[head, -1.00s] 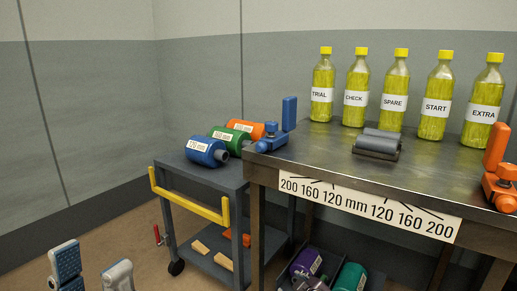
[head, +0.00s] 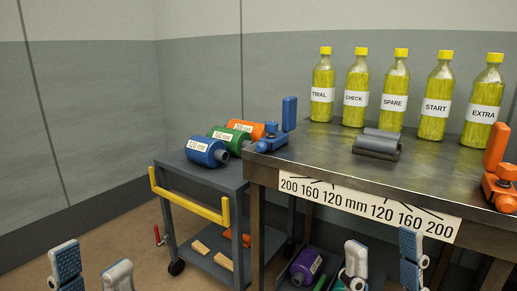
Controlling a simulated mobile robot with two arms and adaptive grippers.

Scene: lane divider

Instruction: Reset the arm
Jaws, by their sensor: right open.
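My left gripper (head: 92,268) is at the bottom left corner, over the floor left of the cart. Its two blue and grey fingers stand apart with nothing between them. My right gripper (head: 384,258) is at the bottom right, in front of the metal table (head: 300,157). Its fingers are also apart, and no object shows between them. Both arms below the fingers are out of frame.
Several labelled yellow bottles (head: 395,88) and a grey roller pair (head: 377,145) stand on the table. Blue (head: 287,125) and orange (head: 499,172) clamps sit at its edges. A cart (head: 208,174) holds coloured cylinders. A purple cylinder (head: 305,266) lies below the table.

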